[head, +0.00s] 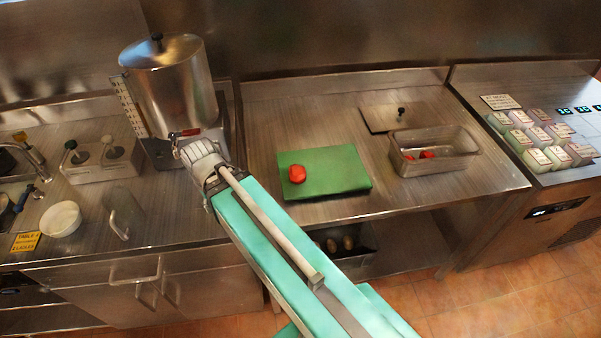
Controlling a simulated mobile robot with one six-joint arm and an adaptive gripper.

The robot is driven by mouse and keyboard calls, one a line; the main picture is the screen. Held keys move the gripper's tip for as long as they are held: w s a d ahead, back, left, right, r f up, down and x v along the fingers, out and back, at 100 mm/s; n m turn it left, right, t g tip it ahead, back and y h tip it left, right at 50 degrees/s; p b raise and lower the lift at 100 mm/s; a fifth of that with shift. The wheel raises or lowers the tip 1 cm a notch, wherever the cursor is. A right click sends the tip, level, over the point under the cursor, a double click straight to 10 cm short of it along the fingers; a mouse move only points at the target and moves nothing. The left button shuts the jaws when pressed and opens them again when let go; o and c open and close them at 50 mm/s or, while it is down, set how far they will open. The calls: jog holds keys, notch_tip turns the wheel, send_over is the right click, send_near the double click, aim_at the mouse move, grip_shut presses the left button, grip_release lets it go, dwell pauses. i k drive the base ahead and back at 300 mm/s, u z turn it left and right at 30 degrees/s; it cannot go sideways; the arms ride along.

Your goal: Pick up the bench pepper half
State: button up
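A red pepper half (297,174) lies on the left part of a green cutting board (335,160) on the steel bench. More red pieces (427,155) lie inside a steel pan (462,150) to the right of the board. My arm reaches from the bottom right up to the left. Its grey-white end (200,158) is in front of the steel urn, left of the board and apart from the pepper half. I cannot make out the gripper's fingers there, nor whether it holds anything.
A large lidded steel urn (172,85) stands behind my arm's end. A white bowl (61,219) and a lidded two-well container (98,165) are at left. Bench around the board is mostly clear.

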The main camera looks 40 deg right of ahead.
aim_at(297, 173)
jog(key=k, duration=1.8)
jog(key=z, duration=0.9)
jog(key=i, duration=1)
